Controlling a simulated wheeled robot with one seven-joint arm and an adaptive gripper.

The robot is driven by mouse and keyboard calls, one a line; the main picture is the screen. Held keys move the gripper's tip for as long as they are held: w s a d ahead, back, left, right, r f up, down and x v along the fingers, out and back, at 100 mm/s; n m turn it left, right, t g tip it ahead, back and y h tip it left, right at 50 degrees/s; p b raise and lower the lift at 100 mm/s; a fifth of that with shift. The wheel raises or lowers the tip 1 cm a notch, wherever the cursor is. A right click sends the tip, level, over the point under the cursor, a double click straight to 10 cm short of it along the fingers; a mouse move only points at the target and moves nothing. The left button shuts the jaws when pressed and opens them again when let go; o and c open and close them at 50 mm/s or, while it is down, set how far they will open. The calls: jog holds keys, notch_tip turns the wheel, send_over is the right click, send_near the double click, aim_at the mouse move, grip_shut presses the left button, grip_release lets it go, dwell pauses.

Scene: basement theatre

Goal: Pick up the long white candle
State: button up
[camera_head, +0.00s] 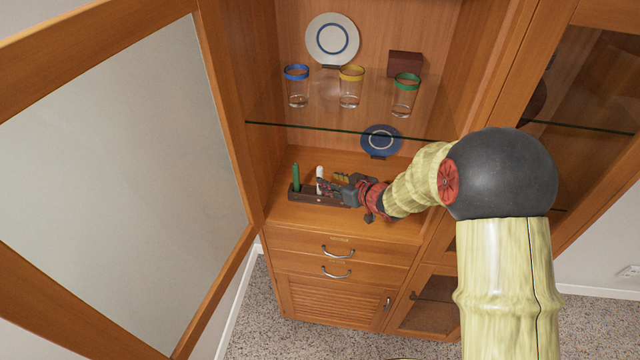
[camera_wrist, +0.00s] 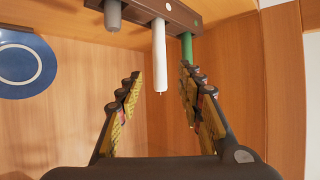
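The long white candle (camera_head: 319,174) stands in a dark wooden holder (camera_head: 295,197) on the cabinet's lower surface. In the wrist view, which looks upside down, the white candle (camera_wrist: 159,58) hangs from the holder (camera_wrist: 178,14) in the picture. My gripper (camera_head: 322,187) is beside the candle, coming from the right. In the wrist view my gripper (camera_wrist: 159,80) is open, with one finger on each side of the candle's free end and gaps on both sides. No contact shows. I cannot tell how deep the candle is between the fingers.
A green candle (camera_wrist: 187,48) and a short grey candle (camera_wrist: 113,14) flank the white one. A glass shelf (camera_head: 270,125) above my gripper carries glasses (camera_head: 350,92). A blue plate (camera_head: 381,139) stands behind. The cabinet door (camera_head: 215,110) is open at left.

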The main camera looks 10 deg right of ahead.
aim_at(322, 176)
jog(key=x, duration=0.7)
jog(key=shift+w+r, duration=0.15)
jog(key=shift+w, duration=0.05)
jog(key=shift+c, duration=0.4)
grip_shut()
